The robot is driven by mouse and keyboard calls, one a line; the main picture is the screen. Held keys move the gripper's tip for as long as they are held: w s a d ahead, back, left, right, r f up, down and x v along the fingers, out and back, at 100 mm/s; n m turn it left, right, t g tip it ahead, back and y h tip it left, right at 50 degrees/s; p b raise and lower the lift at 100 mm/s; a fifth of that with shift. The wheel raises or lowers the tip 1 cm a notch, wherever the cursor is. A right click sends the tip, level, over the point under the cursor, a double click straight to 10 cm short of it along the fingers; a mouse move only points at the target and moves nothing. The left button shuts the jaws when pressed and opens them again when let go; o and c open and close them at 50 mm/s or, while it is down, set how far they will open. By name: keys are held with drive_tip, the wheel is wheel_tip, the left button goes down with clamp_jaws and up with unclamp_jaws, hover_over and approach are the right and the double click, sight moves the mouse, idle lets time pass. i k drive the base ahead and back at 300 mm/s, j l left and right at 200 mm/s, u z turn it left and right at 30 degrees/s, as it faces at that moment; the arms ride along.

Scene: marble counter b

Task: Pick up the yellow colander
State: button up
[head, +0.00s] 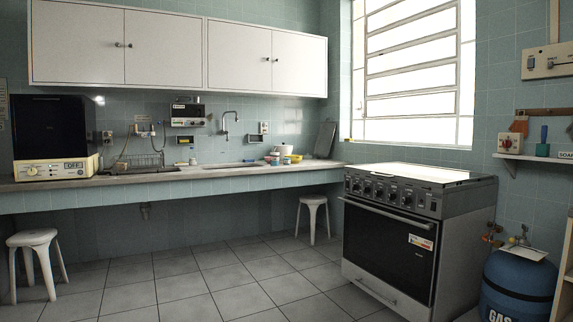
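A small cluster of items stands on the counter (180,181), right of the sink, in the head view. It includes a white rounded vessel (284,151) and a small yellow item (296,158) at its right side. The yellow item may be the yellow colander, but it is too small and far to tell its shape. My gripper is not in view.
A stove (390,235) stands at the right front, with a blue gas cylinder (517,285) beside it. White stools (37,243) (313,203) stand at the far left and under the counter. The tiled floor in the middle is clear.

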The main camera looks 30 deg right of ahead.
sight(295, 159)
drive_tip(key=i+l+z, duration=0.45)
drive_tip(key=i+z, duration=0.65)
drive_tip(key=i, duration=4.45)
